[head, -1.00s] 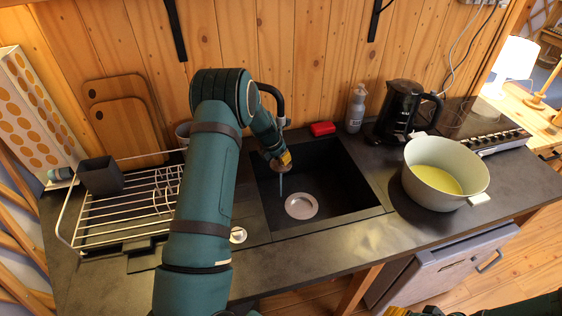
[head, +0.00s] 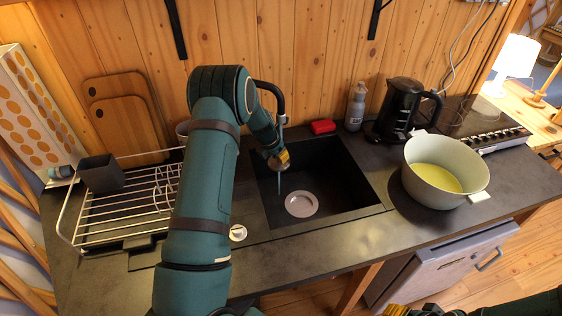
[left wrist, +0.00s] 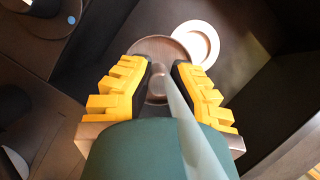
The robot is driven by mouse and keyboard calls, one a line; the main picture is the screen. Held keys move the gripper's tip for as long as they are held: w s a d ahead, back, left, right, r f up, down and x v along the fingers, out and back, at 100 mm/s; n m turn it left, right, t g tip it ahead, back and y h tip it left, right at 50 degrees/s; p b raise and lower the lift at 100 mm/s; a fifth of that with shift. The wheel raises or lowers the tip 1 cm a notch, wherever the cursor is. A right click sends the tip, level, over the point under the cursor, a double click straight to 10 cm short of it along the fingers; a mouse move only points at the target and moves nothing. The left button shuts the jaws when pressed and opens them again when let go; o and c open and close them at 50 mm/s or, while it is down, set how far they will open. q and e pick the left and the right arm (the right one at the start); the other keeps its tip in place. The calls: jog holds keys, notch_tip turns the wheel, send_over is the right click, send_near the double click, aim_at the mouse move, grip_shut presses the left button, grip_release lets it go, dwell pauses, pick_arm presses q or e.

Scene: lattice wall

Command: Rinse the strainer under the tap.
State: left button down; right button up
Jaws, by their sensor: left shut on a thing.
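My left gripper (head: 280,163) is low in the dark sink (head: 335,165), under the black tap (head: 277,97). In the left wrist view, its yellow fingers (left wrist: 162,88) are shut on the knob of the strainer (left wrist: 150,48), a round brownish metal disc. A thin pale stream of water (head: 280,184) runs down at the gripper. In the left wrist view the stream (left wrist: 192,130) crosses between the fingers and appears to meet the strainer. The round pale drain (head: 301,204) lies below on the sink floor. My right gripper (head: 408,311) shows only partly at the bottom edge.
A wire dish rack (head: 110,215) stands left of the sink. A large pot with yellow contents (head: 430,195) and a black kettle (head: 398,105) stand to the right. A red sponge (head: 323,127) and a soap bottle (head: 356,105) are behind. The front counter is mostly clear.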

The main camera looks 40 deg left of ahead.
pick_arm(q)
jog(key=shift+w+d, duration=0.3)
jog(key=shift+w, duration=0.05)
jog(key=shift+s+a, duration=0.3)
jog(key=shift+s+a, duration=0.15)
jog(key=shift+s, duration=0.05)
dwell(0.3)
jog(key=shift+w+d, duration=0.2)
dwell(0.3)
jog(key=shift+w+d+p, duration=0.2)
jog(key=shift+w+p, duration=0.05)
jog(key=shift+p, duration=0.15)
jog(key=shift+s+a, duration=0.4)
jog(key=shift+s, duration=0.05)
dwell(0.4)
jog(key=shift+w+d, duration=0.4)
jog(key=shift+w, duration=0.1)
